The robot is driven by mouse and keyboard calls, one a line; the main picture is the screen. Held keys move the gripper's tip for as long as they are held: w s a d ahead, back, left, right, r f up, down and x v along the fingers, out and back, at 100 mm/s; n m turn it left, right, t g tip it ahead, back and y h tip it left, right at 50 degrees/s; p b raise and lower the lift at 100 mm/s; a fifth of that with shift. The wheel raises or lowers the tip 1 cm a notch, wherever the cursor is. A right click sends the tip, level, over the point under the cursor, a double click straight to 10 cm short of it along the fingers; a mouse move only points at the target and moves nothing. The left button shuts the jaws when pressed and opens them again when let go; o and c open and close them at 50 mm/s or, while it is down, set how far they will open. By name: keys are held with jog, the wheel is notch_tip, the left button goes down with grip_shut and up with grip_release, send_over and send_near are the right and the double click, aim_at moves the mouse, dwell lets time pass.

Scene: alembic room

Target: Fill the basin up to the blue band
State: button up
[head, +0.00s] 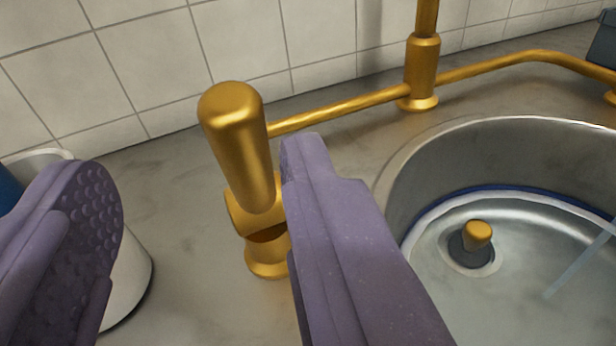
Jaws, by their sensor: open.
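A round steel basin (420,165) is sunk in the counter at right, partly cut off by the frame. A blue band (490,188) runs round its inner wall, with a pale line close below it. A dark plug with a gold knob (478,234) sits at its bottom. A pale bluish streak (582,262), looking like a water stream, slants in at the right edge; the exact water level is hard to tell. A gold tap lever (235,140) stands raised on its valve body. My gripper (195,170) is open, its purple fingers either side of the lever, the right finger closer.
A gold pipe (345,110) runs from the valve to an upright gold column (422,70) and on to the right. A white container (130,275) with something blue stands behind the left finger. A tiled wall (150,60) closes the back.

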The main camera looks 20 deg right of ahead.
aim_at(221, 102)
jog(key=shift+n+t+h, duration=0.3)
jog(key=shift+t, duration=0.1)
jog(key=w, duration=0.2)
jog(key=w+d+b, duration=0.1)
jog(key=w, duration=0.1)
jog(key=w+d+f, duration=0.1)
jog(key=w, duration=0.1)
jog(key=shift+w+b, duration=0.15)
jog(key=shift+b, duration=0.25)
grip_shut()
jog(key=shift+w+r+g+p, duration=0.3)
jog(key=shift+r+g+p, duration=0.2)
jog(key=shift+p, duration=0.5)
jog(key=shift+w+d+r+g+p, duration=0.1)
jog(key=shift+w+g+p, duration=0.25)
jog(key=shift+p, duration=0.55)
jog(key=w+g+p, duration=0.1)
jog(key=g+p, duration=0.1)
jog(key=shift+n+p, duration=0.3)
jog(key=shift+w+f+g, duration=0.25)
jog(key=shift+f, duration=0.2)
